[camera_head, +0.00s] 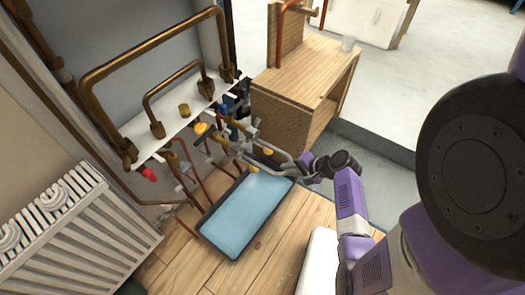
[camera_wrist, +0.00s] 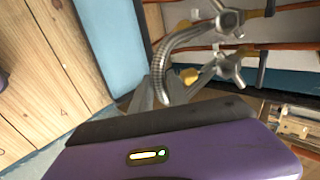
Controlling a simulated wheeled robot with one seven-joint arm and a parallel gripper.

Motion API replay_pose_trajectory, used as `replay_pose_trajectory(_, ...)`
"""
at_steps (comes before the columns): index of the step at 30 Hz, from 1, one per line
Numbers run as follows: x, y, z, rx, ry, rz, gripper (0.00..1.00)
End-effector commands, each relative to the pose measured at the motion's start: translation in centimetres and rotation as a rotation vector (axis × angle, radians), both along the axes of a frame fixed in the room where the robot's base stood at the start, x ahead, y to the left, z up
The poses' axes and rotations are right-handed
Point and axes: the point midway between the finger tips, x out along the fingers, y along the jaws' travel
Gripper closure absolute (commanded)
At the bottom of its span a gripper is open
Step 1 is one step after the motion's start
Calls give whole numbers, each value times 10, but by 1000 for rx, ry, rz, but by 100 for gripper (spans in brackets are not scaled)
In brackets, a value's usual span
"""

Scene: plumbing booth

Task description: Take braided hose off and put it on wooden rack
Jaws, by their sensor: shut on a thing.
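The braided hose (camera_wrist: 172,45) shows in the wrist view as a grey ribbed curve. Its upper end is at a metal valve fitting (camera_wrist: 228,18), and its lower end runs down between my fingers. My gripper (camera_wrist: 160,84) is shut on the hose; the exact contact is partly hidden by my purple gripper body. In the head view my gripper (camera_head: 284,163) reaches left to the pipework, above the blue tray's far end. The hose is too small there to tell from the valves. A wooden cabinet-like stand (camera_head: 300,68) at the top centre may be the wooden rack.
A blue tray (camera_head: 240,218) lies on the wooden floor below the pipes. Copper pipes (camera_head: 150,45) and several valves crowd the wall on the left. A white radiator (camera_head: 80,235) stands at lower left.

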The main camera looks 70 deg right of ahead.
Motion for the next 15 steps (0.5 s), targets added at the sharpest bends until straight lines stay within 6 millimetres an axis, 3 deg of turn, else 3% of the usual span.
replay_pose_trajectory(15, -32, 8, 1, 0, -1, 0, 100)
